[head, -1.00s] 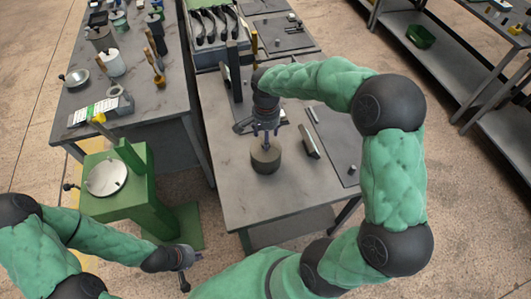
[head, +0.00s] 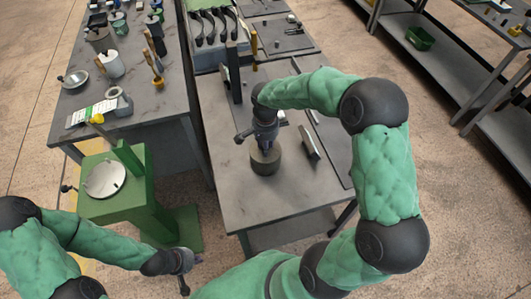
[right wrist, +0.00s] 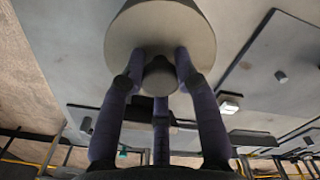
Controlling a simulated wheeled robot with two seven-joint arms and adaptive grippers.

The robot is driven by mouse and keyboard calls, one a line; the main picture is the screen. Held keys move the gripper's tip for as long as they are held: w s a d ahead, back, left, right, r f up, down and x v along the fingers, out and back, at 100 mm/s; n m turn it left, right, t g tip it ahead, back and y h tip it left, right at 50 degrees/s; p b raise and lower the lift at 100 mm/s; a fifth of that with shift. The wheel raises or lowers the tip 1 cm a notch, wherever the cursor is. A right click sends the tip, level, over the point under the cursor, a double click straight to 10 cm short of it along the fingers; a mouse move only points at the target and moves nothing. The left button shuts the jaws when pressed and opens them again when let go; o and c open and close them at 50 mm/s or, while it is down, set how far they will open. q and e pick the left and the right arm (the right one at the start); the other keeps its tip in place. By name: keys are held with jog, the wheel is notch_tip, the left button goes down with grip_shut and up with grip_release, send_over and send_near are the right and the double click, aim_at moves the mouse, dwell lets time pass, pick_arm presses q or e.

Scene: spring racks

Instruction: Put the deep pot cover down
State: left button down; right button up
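The deep pot cover (head: 265,162) is a dark grey-brown round block with a knob on top. In the head view it is upright at the front part of the middle table (head: 240,205). The right wrist view shows its pale round face (right wrist: 125,35) and dark knob (right wrist: 160,76). My right gripper (head: 265,149) is above it, with its fingers (right wrist: 160,70) closed in around the knob. Whether the cover's underside touches the table is hidden. My left gripper (head: 184,270) is low at the front left, away from the cover; its fingers are too small to read.
A grey bar (head: 310,142) lies right of the cover, beside a dark mat. A green stand with a round plate (head: 105,179) is at the left. The left bench (head: 150,110) holds pots and tools. Bare tabletop lies in front of the cover.

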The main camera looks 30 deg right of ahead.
jog(key=shift+r, duration=0.1)
grip_shut()
jog(key=shift+w+r, duration=0.1)
jog(key=shift+r, duration=0.45)
notch_tip(320, 180, up, 2)
jog(key=shift+r+p, duration=0.1)
jog(key=shift+p, duration=0.25)
jog(key=s+a+r+p, duration=0.2)
jog(key=s+a+r, duration=0.4)
jog(key=s+r, duration=0.3)
jog(key=shift+s+a+r, duration=0.25)
jog(key=shift+s+a, duration=0.1)
jog(key=shift+s, duration=1.4)
